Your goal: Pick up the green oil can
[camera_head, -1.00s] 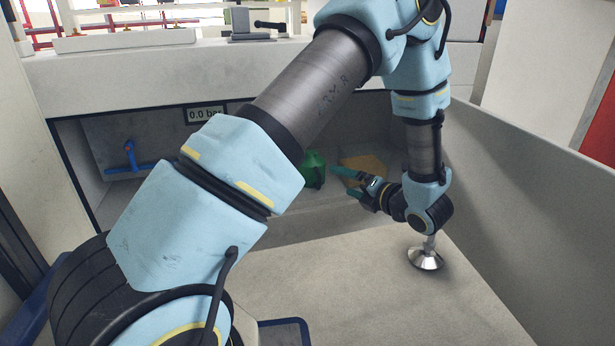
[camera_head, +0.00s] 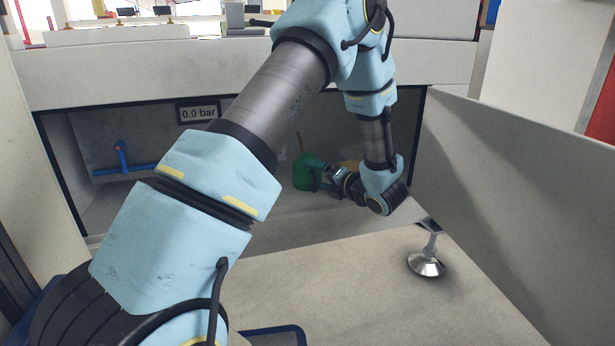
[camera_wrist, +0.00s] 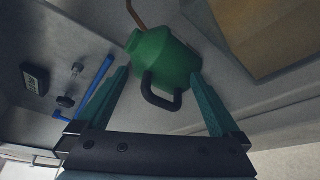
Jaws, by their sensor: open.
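The green oil can (camera_head: 302,174) stands inside the low recess, and my arm partly hides what is around it. In the wrist view the can (camera_wrist: 163,58) shows its green body, a copper-coloured spout and a dark loop handle (camera_wrist: 161,97) that faces my gripper. My gripper (camera_head: 318,176) is right at the can in the head view. In the wrist view the two green fingers of my gripper (camera_wrist: 160,84) are open, one to each side of the handle and the near part of the can. I cannot tell whether a finger touches the can.
A tan box (camera_wrist: 265,35) lies to the right of the can. A blue pipe with a valve (camera_head: 122,165) is on the recess's left side. A "0.0 bar" display (camera_head: 198,113) hangs at the recess's top edge. A metal foot (camera_head: 426,263) stands in front, beside a slanted panel (camera_head: 510,190).

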